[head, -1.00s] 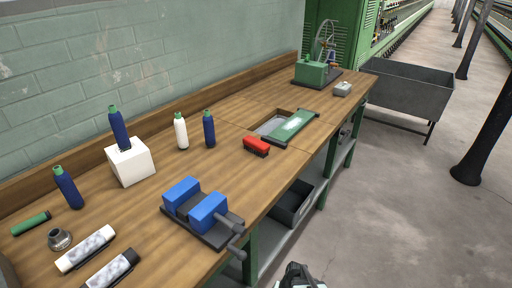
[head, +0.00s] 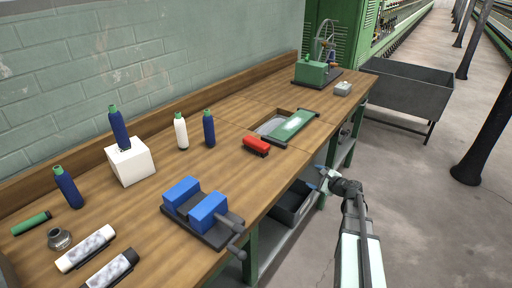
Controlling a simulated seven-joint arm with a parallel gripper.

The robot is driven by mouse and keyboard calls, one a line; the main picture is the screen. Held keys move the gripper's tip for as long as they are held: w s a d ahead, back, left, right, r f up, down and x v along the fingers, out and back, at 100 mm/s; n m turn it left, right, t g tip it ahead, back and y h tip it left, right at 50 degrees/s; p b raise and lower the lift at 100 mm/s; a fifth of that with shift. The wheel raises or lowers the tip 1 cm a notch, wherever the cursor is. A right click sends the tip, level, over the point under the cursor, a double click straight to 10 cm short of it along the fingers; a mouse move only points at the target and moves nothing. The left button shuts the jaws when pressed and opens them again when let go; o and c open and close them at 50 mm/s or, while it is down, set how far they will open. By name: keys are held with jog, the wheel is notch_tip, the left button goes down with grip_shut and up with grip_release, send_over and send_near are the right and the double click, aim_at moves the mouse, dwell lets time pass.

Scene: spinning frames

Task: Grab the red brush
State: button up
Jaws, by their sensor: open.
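The red brush (head: 257,144) lies on the wooden workbench (head: 160,215), in front of a green board (head: 291,127). It has a red top and a dark underside. My gripper (head: 325,178) is off the bench's front edge, to the right of and lower in the picture than the brush. It is open and apart from the brush. Its fingers are small in the picture, and nothing shows between them.
A blue vise (head: 195,204) stands left of the brush, its handle past the bench edge. Bottles, including a white one (head: 181,131), stand behind. A dark bin (head: 293,203) sits on the lower shelf. Bare bench surrounds the brush's front and left.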

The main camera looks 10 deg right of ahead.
aim_at(258, 142)
jog(key=w+d+r+m+t, duration=0.2)
jog(key=d+r+m+t, duration=0.3)
jog(key=r, duration=0.7)
jog(key=s+a+g+y, duration=0.1)
jog(key=a+y, duration=0.1)
jog(key=a, duration=0.4)
jog(key=s+a+r+g+y, duration=0.1)
jog(key=a+y, duration=0.1)
jog(key=a, duration=0.4)
jog(key=s+a+g+y, duration=0.1)
jog(key=a+y, duration=0.2)
jog(key=a, duration=0.4)
jog(key=shift+a+r+m+g, duration=0.1)
jog(key=shift+r+m+g, duration=0.2)
jog(key=shift+g, duration=0.1)
jog(key=x, duration=1.3)
jog(key=shift+w+a+f, duration=0.15)
jog(key=shift+w+a, duration=0.05)
jog(key=shift+w, duration=0.1)
jog(key=c, duration=1.1)
